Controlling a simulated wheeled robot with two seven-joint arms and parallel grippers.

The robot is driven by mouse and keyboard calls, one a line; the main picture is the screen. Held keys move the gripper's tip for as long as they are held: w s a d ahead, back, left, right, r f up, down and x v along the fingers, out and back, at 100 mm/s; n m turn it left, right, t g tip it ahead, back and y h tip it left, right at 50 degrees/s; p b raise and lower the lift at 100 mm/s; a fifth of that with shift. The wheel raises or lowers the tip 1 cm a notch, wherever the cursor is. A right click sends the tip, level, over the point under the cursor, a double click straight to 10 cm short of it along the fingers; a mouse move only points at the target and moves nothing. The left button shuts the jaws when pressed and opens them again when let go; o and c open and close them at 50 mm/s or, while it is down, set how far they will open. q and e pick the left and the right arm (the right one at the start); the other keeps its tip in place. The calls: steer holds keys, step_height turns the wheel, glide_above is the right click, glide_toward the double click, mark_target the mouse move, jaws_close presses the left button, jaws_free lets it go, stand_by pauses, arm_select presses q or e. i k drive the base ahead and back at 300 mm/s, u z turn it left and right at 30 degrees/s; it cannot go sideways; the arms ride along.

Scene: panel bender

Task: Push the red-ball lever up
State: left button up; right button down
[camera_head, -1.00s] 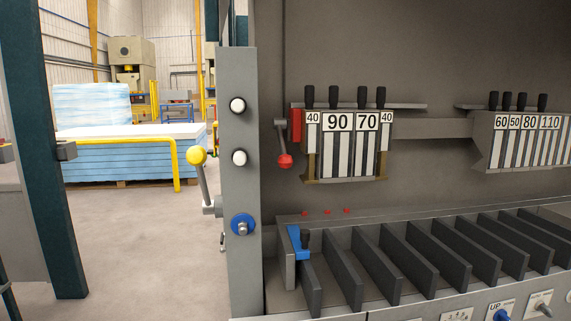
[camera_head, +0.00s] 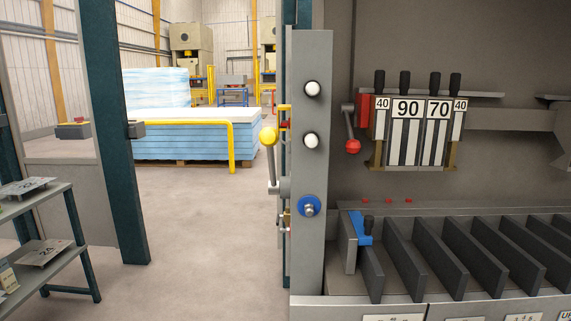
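The red-ball lever (camera_head: 352,146) is on the machine's back wall, left of the numbered tool segments. Its short grey arm hangs down from a pivot beside a red block (camera_head: 363,110), with the red ball at the lower end. A separate yellow-ball lever (camera_head: 268,137) points up on the left side of the machine's grey post. Neither of my grippers is in view.
The grey post (camera_head: 310,250) with two white knobs and a blue knob stands left of the red-ball lever. Dark slanted dividers (camera_head: 403,262) line the tray below. A shelf (camera_head: 65,218) stands at far left. Open floor (camera_head: 200,235) lies between.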

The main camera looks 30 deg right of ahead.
mark_target(352, 146)
steer(key=u, duration=0.05)
steer(key=i, duration=0.3)
steer(key=z, duration=1.2)
